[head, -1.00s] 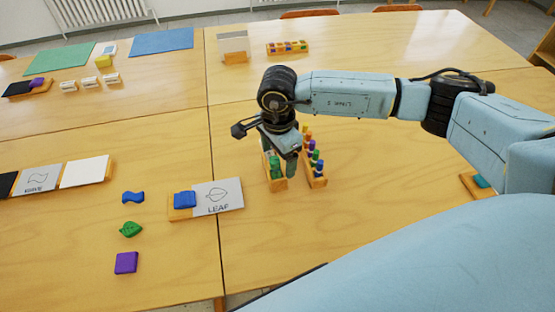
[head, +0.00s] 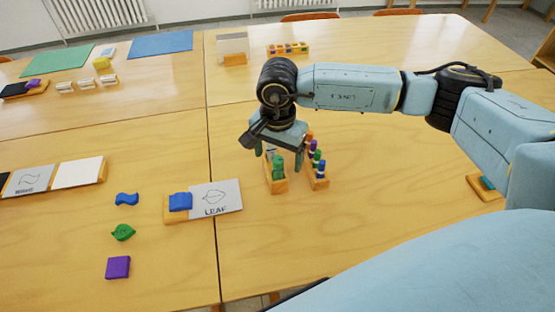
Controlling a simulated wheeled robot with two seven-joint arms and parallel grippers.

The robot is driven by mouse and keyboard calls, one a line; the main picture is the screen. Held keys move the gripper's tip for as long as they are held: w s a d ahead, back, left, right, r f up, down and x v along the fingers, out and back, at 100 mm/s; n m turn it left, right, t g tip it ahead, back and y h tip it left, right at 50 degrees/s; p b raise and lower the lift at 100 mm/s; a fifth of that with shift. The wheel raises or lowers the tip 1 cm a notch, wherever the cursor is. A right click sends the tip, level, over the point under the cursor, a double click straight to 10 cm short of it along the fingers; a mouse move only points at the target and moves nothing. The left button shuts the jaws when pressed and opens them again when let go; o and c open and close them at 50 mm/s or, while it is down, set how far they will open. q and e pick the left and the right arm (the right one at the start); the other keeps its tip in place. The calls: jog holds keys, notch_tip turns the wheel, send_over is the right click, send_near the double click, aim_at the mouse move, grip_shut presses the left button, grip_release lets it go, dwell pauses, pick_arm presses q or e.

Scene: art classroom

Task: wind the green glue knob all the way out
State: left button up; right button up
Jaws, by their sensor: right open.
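A green glue stick (head: 278,168) stands upright in the left wooden rack (head: 277,187), in the middle of the front table. Its knob is too small to tell apart from the rest. My right gripper (head: 277,158) is open, pointing down over this rack. One finger is on the left of the rack and the other is near its right side. I see no grip on the green glue stick, and I cannot tell whether a finger touches it. My left gripper is not in view.
A second rack (head: 319,182) with several coloured sticks stands close on the right. The LEAF card (head: 215,196) with a blue stamp (head: 180,201) lies to the left. Blue, green (head: 123,232) and purple (head: 118,267) pieces lie further left. The table's front is clear.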

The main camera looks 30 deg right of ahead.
jog(key=shift+n+b, duration=0.5)
jog(key=shift+n, duration=0.3)
jog(key=shift+n+b, duration=0.3)
jog(key=shift+n, duration=0.3)
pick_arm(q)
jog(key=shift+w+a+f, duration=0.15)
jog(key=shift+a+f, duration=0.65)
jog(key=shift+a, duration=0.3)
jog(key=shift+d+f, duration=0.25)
pick_arm(e)
jog(key=shift+c, duration=0.3)
jog(key=c, duration=1.4)
jog(key=shift+c, duration=0.2)
